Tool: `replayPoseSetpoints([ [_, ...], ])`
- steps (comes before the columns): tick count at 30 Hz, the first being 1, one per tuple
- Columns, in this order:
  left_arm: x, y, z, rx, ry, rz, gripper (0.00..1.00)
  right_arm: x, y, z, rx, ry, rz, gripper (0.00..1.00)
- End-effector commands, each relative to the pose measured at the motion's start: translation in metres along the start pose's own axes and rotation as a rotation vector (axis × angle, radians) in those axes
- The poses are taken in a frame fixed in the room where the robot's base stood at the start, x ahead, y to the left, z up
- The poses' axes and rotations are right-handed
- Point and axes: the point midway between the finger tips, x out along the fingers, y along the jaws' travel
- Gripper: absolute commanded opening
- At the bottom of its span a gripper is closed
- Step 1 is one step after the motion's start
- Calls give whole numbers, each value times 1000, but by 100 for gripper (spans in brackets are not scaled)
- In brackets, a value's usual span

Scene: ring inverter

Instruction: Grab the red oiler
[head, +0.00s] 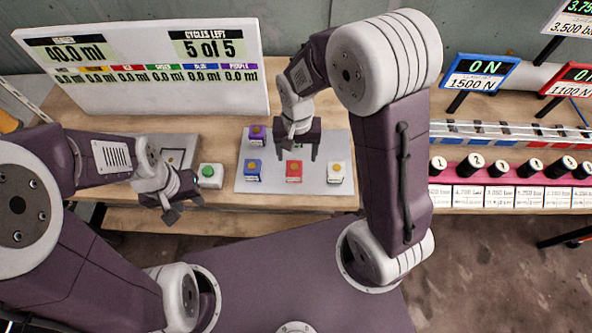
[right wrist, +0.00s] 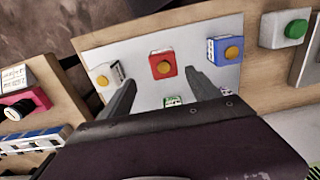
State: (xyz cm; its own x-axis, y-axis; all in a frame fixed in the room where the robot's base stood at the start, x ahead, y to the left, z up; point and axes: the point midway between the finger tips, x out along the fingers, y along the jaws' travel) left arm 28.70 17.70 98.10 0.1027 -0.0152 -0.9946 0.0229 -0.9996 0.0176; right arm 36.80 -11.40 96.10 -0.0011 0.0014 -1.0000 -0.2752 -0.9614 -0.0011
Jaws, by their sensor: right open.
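The red oiler (head: 294,171), a small red block with a yellow-orange top, stands on the pale mat (head: 313,184) between a blue oiler (head: 253,170) and a white oiler (head: 335,172). My right gripper (head: 296,154) is open and empty above the mat, just behind the red oiler. In the right wrist view, the red oiler (right wrist: 162,64) shows beyond and between the two spread fingers (right wrist: 160,90), clear of both. My left gripper (head: 187,211) hangs at the table's front edge, fingers apart and empty.
A purple oiler (head: 257,134) stands behind the blue one. A green oiler (right wrist: 173,102) is partly hidden by my right gripper. A green button (head: 211,175) sits left of the mat. A display board (head: 150,95) stands behind; numbered black knobs (head: 500,168) are at right.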

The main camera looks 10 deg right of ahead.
Motion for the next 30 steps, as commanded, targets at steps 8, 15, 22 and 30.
replayPoseSetpoints([
  [8,1,0,0,0,0,0,36,35,0,1,1,-3,1,71],
  [15,0,0,0,0,0,0,36,53,-3,1,0,-5,2,71],
  [22,1,0,0,0,0,0,36,88,-6,1,1,-1,1,71],
  [30,1,0,0,0,0,0,36,90,-6,0,1,0,0,63],
])
